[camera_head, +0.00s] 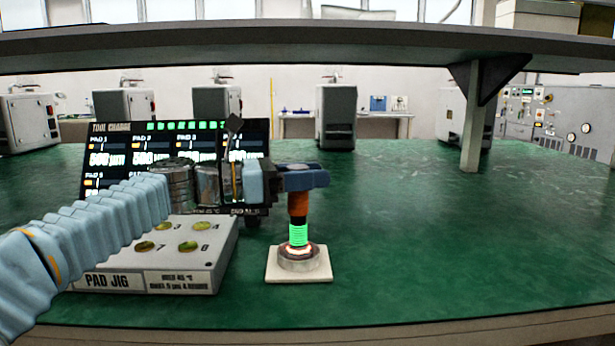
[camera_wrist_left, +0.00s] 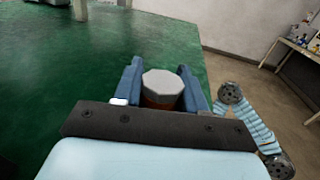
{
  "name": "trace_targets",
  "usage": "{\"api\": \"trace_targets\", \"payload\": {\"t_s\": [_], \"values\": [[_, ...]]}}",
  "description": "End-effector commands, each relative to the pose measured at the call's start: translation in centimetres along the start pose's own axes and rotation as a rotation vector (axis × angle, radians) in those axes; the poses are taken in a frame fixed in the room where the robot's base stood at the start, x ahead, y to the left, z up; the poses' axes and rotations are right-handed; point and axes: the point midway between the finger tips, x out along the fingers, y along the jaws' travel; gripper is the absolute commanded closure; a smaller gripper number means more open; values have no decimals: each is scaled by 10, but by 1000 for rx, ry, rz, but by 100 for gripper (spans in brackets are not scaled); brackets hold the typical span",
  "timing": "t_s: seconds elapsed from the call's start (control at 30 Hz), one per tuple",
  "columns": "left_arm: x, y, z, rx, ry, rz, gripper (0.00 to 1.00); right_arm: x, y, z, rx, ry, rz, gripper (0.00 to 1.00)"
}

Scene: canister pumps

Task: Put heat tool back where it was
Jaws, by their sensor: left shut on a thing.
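The heat tool (camera_head: 298,207) is upright, with an orange-brown upper part and a glowing green band below. Its lower end is at a round metal holder (camera_head: 299,263) on a white square base (camera_head: 271,270), with an orange glow where they meet. I cannot tell whether it is fully seated. My left gripper (camera_head: 308,179) is shut on the tool's top. In the left wrist view the tool's grey faceted cap (camera_wrist_left: 162,84) sits between the two blue fingers (camera_wrist_left: 159,92). My right gripper is not in view.
The pad jig (camera_head: 150,281), a grey box with round numbered pads, stands left of the holder, partly behind my left arm. A dark display screen (camera_head: 110,150) stands behind it. A shelf (camera_head: 300,45) spans above. The green table is clear to the right.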

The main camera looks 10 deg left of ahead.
Motion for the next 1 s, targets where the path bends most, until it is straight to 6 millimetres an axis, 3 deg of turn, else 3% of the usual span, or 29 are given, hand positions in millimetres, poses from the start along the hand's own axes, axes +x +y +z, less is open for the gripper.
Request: {"api": "trace_targets", "payload": {"t_s": [0.07, 0.1, 0.23, 0.63, 1.0], "values": [[0, 0, -3, 0, -1, 0, 100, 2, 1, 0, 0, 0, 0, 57], [0, 0, -3, 0, 0, 0, 55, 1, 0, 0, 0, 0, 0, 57], [0, 0, -2, 0, 0, 0, 35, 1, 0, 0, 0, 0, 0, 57], [-6, 0, 1, 0, 1, 1, 34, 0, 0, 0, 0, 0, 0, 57], [-87, 1, 1, 1, 0, 4, 34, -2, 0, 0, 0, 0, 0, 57]]}}
